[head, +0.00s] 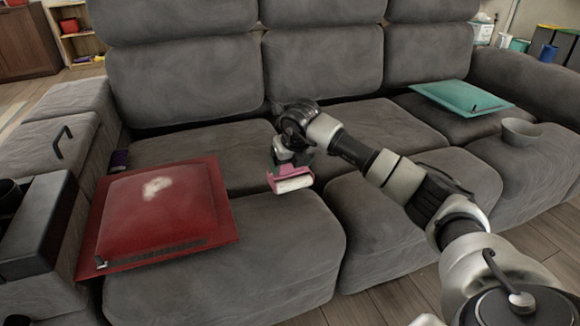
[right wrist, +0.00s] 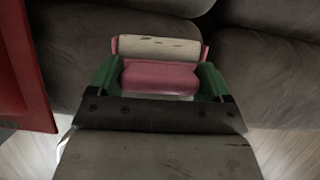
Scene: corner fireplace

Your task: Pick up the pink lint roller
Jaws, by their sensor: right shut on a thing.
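The pink lint roller (head: 291,181) has a white roll along its front and is held above the middle seats of the grey sofa. My right gripper (head: 283,160) is shut on it. In the right wrist view the lint roller (right wrist: 158,72) sits between the two green fingers of my right gripper (right wrist: 158,80), its pale roll pointing away and showing a few dark specks. Its handle cannot be made out. My left gripper is not in view.
A red cushion (head: 190,205) with a white patch lies on the left seat. A teal cushion (head: 462,97) and a grey bowl (head: 521,131) are on the right. The sofa's backrest (head: 325,62) rises behind.

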